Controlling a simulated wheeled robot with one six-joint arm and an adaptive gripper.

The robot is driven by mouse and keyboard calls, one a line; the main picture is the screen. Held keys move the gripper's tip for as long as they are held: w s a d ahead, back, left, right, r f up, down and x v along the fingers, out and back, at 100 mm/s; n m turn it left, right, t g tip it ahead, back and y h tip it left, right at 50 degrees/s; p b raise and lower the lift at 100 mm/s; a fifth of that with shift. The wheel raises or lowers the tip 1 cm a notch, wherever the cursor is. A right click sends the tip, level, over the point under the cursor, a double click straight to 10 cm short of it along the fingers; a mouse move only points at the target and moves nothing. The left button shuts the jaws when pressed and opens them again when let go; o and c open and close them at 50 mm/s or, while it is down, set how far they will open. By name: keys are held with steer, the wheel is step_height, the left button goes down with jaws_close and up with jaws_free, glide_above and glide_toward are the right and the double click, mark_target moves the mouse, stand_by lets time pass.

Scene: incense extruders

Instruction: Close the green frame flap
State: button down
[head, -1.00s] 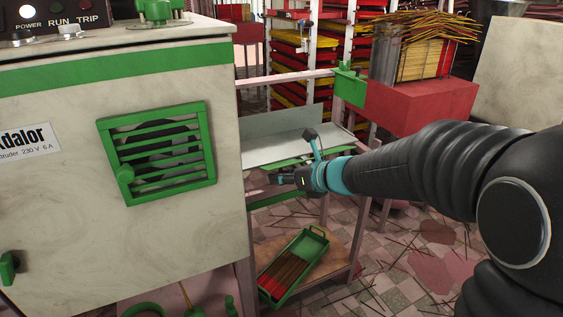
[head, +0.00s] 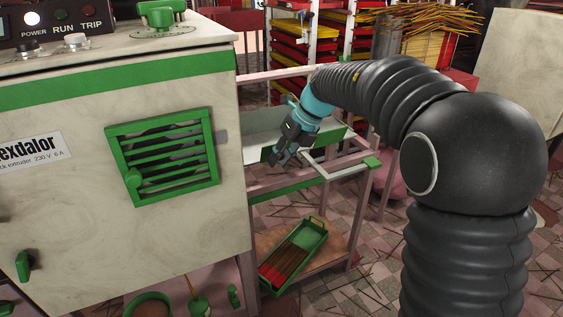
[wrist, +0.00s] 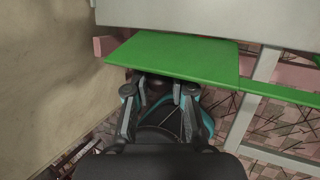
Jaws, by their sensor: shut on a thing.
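The green flap (wrist: 172,55) is a flat panel that spans the top middle of the wrist view. In the head view its green face (head: 266,154) shows along the near edge of the pale tray (head: 262,130), partly behind my gripper. My gripper (head: 279,158) is at this edge, pointing down and left. In the wrist view my fingers (wrist: 162,88) meet the flap's near edge, with their tips partly hidden under it. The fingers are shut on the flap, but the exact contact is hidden.
The extruder cabinet (head: 70,215) stands close on the left, with a green louvred vent (head: 165,160). A grey frame bar (head: 340,163) and the pink stand (head: 362,215) lie right of my gripper. A green tray of sticks (head: 293,255) rests on the shelf below.

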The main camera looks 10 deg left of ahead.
steer(key=shift+w+a+r+m+g+h, duration=0.2)
steer(key=shift+w+r+g+h, duration=0.1)
steer(key=shift+g+h, duration=0.3)
steer(key=shift+w+a+r+m+g+h, duration=0.1)
steer(key=shift+w+a+r+g+h, duration=0.2)
steer(key=shift+g, duration=0.5)
steer(key=shift+d, duration=0.1)
steer(key=c, duration=1)
jaws_free()
steer(key=v, duration=1)
steer(key=shift+w+r, duration=0.25)
steer(key=shift+w+d+r, duration=0.1)
steer(key=shift+r, duration=0.5)
